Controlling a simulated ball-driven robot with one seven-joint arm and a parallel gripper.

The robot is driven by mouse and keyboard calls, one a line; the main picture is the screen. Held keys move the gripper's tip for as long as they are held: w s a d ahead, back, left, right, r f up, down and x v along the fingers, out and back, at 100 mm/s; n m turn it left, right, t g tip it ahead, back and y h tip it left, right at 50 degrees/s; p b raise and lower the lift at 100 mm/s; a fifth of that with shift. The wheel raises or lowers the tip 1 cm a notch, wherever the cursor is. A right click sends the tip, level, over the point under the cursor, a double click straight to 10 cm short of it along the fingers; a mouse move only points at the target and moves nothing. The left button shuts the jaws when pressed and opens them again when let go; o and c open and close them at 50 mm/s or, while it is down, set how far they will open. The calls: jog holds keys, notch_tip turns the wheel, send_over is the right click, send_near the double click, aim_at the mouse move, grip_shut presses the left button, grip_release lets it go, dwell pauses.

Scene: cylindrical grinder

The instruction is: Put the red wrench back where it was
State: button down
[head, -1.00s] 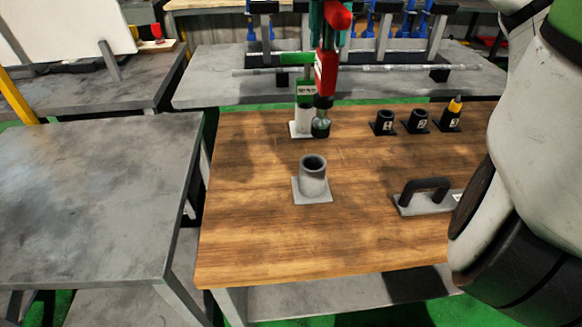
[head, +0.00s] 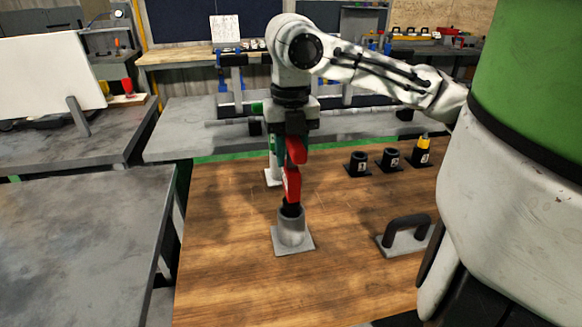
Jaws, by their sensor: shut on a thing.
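The red wrench (head: 292,183) is upright, with its dark lower end at the mouth of the grey cylindrical holder (head: 291,229) on the wooden table. I cannot tell how deep the end sits in the holder. My gripper (head: 295,138) is directly above the holder, shut on the wrench's upper part. A second, pale holder (head: 272,176) stands behind, partly hidden by the wrench and gripper; something green shows there.
Numbered black holders (head: 389,160) stand at the right back, one with a yellow-topped tool (head: 423,142). A black handle on a grey plate (head: 407,234) is to the right. The wooden table (head: 230,285) is clear in front. A grey table (head: 75,235) stands left.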

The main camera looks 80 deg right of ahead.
aim_at(291, 167)
jog(key=shift+f, duration=1.7)
jog(key=shift+f, duration=0.15)
jog(key=c, duration=0.8)
grip_release()
notch_tip(291, 167, up, 12)
jog(key=shift+r+p, duration=0.2)
jog(key=shift+p, duration=0.3)
